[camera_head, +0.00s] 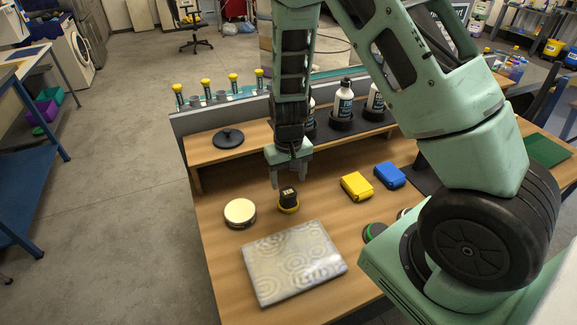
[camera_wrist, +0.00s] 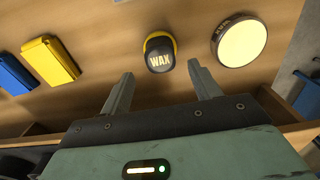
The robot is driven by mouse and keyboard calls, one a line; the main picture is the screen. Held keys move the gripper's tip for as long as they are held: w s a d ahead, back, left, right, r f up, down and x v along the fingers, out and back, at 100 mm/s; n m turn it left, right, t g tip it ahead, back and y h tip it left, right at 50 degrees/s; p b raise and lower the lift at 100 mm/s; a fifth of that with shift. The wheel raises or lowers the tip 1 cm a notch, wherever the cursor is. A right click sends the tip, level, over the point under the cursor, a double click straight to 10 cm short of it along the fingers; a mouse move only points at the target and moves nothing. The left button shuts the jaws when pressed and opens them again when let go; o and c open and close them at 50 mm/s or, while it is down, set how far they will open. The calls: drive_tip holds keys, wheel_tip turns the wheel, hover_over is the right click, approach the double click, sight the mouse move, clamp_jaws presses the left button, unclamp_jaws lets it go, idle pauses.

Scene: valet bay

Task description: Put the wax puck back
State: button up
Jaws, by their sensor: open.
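The wax puck (camera_head: 288,198) is a black block with a yellow base, standing on the wooden bench between the round tin and the yellow block. In the wrist view the puck (camera_wrist: 160,52) shows the word WAX on its top. My gripper (camera_head: 289,180) points down above the bench, close to the puck but apart from it. In the wrist view my gripper (camera_wrist: 161,72) has its fingers spread with nothing between them. The puck lies just beyond the gap between the fingertips.
A round cream-topped tin (camera_head: 240,212) stands left of the puck. A yellow block (camera_head: 356,186) and a blue block (camera_head: 390,175) lie to the right. A patterned silver panel (camera_head: 292,264) lies in front. The raised shelf behind holds a black disc (camera_head: 228,138) and bottles (camera_head: 343,102).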

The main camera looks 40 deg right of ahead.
sight(289, 192)
drive_tip(key=s+a+r+n+y, duration=0.1)
drive_tip(key=s+a+r+n, duration=0.2)
drive_tip(key=s+a+r, duration=0.35)
drive_tip(key=s+a+r+n+y, duration=0.15)
drive_tip(key=s+a+r, duration=0.25)
drive_tip(key=a+r, duration=0.45)
drive_tip(key=s+a+r+n+h, duration=0.1)
drive_tip(key=s+a+r+n, duration=0.1)
drive_tip(key=s, duration=0.4)
drive_tip(key=s+a+r+n+h, duration=0.1)
drive_tip(key=s+r+n, duration=0.1)
drive_tip(key=s, duration=0.4)
drive_tip(key=shift+s+a+r+n+b, duration=0.2)
drive_tip(key=shift+a+n+b, duration=0.15)
drive_tip(key=shift+n, duration=0.4)
